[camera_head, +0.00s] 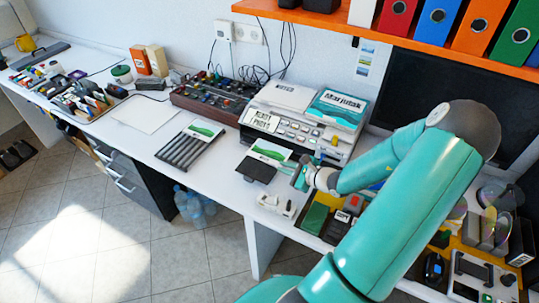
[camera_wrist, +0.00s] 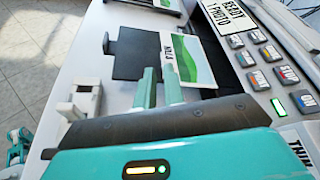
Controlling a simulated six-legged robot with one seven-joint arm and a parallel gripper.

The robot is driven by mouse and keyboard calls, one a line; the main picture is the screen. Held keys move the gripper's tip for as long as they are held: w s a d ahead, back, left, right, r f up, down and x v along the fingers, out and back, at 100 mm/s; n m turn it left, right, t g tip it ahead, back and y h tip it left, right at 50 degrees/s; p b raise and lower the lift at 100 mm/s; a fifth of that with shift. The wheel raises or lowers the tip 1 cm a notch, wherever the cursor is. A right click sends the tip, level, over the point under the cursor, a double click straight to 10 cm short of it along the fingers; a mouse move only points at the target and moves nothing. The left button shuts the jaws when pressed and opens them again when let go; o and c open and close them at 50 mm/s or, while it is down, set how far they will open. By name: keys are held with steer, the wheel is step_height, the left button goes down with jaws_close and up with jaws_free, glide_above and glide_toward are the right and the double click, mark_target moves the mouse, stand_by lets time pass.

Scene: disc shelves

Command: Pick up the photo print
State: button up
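The photo print (camera_head: 268,152) shows green hills on a white sheet. It sticks out at the printer's front, above a dark output tray (camera_head: 255,171). In the wrist view the print (camera_wrist: 203,62) lies tilted just beyond my fingers, with lettering along its near-left edge. The tray (camera_wrist: 138,55) is to its left. My gripper (camera_head: 299,172) is at the front of the printer, right of the print in the head view. In the wrist view my gripper (camera_wrist: 159,72) has a narrow gap between its fingers, with tips close to the print's edge. Contact cannot be told.
The printer (camera_head: 300,115) with buttons stands behind the tray. A small white object (camera_head: 277,204) sits at the table's front edge. A striped rack with another green picture (camera_head: 190,145) is to the left. An orange shelf (camera_head: 400,42) with binders hangs above.

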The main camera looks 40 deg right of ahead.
mark_target(269, 163)
steer(key=shift+x, duration=3.15)
steer(key=shift+d, duration=0.1)
jaws_close()
